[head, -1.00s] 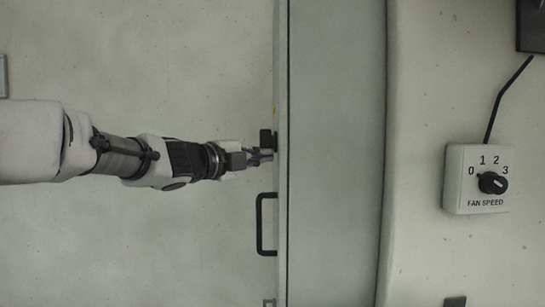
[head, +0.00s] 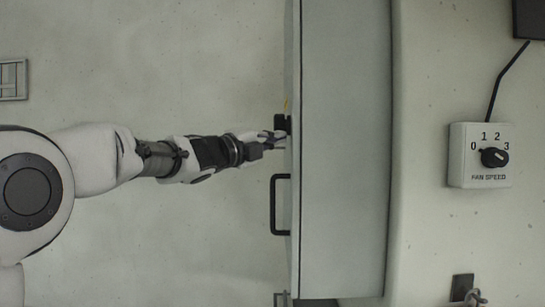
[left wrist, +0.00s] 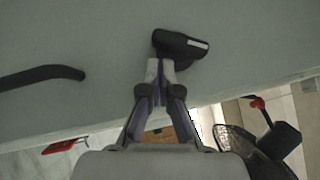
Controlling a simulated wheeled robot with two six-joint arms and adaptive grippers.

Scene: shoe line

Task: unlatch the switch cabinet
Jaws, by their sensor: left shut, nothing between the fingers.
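The switch cabinet (head: 342,150) is a tall grey box in the middle of the head view. On its front, seen edge-on at the left, sit a black latch knob (head: 281,122) and a black bar handle (head: 273,205). My left gripper (head: 277,136) is at the front beside the latch. In the left wrist view the latch (left wrist: 183,45) is a black turn-knob with a white mark, and the handle (left wrist: 40,75) is at left. My left gripper (left wrist: 160,70) is shut and empty, its tips close to the latch; contact is unclear. My right gripper is out of view.
A fan speed box (head: 481,155) with a black dial is on the pale wall to the right of the cabinet. A small framed panel (head: 13,79) is at the far left. In the left wrist view a black mesh object (left wrist: 240,145) stands beyond the cabinet edge.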

